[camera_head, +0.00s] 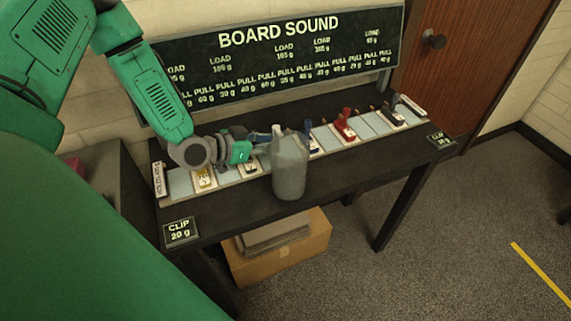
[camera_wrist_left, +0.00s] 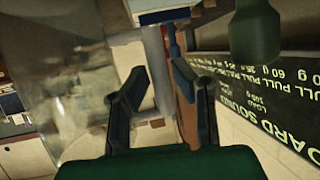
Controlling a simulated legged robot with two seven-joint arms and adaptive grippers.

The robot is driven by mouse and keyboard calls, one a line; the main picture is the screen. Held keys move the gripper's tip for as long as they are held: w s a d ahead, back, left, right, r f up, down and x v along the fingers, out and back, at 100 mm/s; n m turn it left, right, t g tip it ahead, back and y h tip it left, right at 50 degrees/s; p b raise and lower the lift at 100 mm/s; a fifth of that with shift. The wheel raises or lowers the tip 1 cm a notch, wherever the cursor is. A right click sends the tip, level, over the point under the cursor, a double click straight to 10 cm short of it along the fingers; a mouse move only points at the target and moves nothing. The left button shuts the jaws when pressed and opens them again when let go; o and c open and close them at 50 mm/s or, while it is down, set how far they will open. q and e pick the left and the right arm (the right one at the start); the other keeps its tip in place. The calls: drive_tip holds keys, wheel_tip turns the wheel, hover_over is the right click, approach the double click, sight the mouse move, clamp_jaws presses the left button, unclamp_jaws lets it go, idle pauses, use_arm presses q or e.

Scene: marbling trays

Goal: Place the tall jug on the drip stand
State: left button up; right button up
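A tall grey, see-through jug (camera_head: 290,168) appears upright over the front part of the dark table, in front of the row of pads. I cannot tell if its base touches the table top. My left gripper (camera_head: 264,137) is just behind and left of the jug's upper part. In the left wrist view its two fingers (camera_wrist_left: 160,78) are apart, with no clear object gripped between them. A large blurred, see-through shape, likely the jug (camera_wrist_left: 75,75), fills the left of that view, beside the fingers. I cannot make out a drip stand. My right gripper is not in view.
A BOARD SOUND sign (camera_head: 280,60) stands behind. A cardboard box (camera_head: 280,255) is below. A CLIP label (camera_head: 181,232) sits at the front left.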

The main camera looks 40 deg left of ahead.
use_arm(q)
drive_tip(key=x, duration=0.2)
drive_tip(key=shift+w+d, duration=0.2)
drive_tip(key=shift+d, duration=0.05)
drive_tip(key=shift+a, duration=0.15)
clamp_jaws()
drive_tip(key=shift+r, duration=0.1)
